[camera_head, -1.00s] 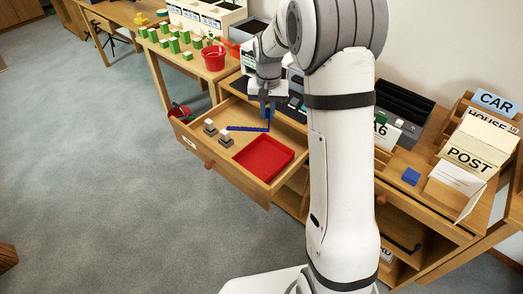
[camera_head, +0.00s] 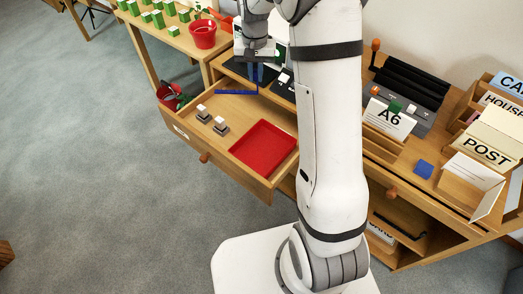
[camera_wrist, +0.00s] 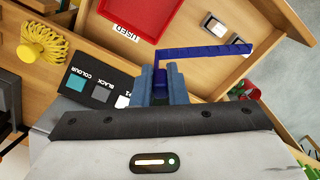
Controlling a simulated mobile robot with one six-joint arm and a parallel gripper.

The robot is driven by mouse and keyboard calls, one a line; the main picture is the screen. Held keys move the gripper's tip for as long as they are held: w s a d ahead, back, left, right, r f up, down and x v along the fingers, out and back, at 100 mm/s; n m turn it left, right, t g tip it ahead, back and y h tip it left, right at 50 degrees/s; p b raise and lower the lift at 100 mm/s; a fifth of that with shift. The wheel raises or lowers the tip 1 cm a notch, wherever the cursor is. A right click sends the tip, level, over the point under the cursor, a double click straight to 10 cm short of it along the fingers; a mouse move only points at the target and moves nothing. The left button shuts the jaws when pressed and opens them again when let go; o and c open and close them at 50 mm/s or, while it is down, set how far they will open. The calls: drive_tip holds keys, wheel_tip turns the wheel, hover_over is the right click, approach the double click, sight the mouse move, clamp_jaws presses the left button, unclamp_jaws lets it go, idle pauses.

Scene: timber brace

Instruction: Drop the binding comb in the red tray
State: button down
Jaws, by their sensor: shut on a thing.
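The dark blue binding comb (camera_head: 236,92) is a thin strip with a bent end, and it also shows in the wrist view (camera_wrist: 205,51). My gripper (camera_head: 257,84) is shut on the bent end, between its blue fingers (camera_wrist: 163,84). The long part sticks out to the left in the head view and to the right in the wrist view. The red tray (camera_head: 263,149) lies in the open drawer, nearer the camera than the comb. In the wrist view the red tray (camera_wrist: 155,12) is cut off at the top edge. The comb is apart from the tray.
Two grey-and-white stamps (camera_head: 211,119) stand in the drawer (camera_head: 237,106), left of the tray. A red pot (camera_head: 203,35) and several green blocks stand on the table at upper left. A yellow coil (camera_wrist: 44,40) lies at left in the wrist view.

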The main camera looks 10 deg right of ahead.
drive_tip(key=s+d+f+m+b, duration=0.4)
drive_tip(key=s+f+m+b, duration=0.4)
drive_tip(key=s+f, duration=0.45)
drive_tip(key=shift+n, duration=0.4)
drive_tip(key=shift+s+a+f+b, duration=0.15)
drive_tip(key=shift+f+b, duration=0.35)
drive_tip(key=shift+f, duration=0.95)
drive_tip(key=shift+s+d+f+b, duration=0.15)
drive_tip(key=shift+f+b, duration=0.3)
drive_tip(key=shift+f, duration=1)
drive_tip(key=shift+s+a+f+b, duration=0.2)
drive_tip(key=shift+f+b, duration=0.3)
drive_tip(key=shift+f, duration=0.95)
drive_tip(key=shift+f, duration=0.2)
drive_tip(key=c, duration=1.4)
unclamp_jaws()
drive_tip(key=shift+r, duration=0.1)
drive_tip(key=shift+c, duration=0.2)
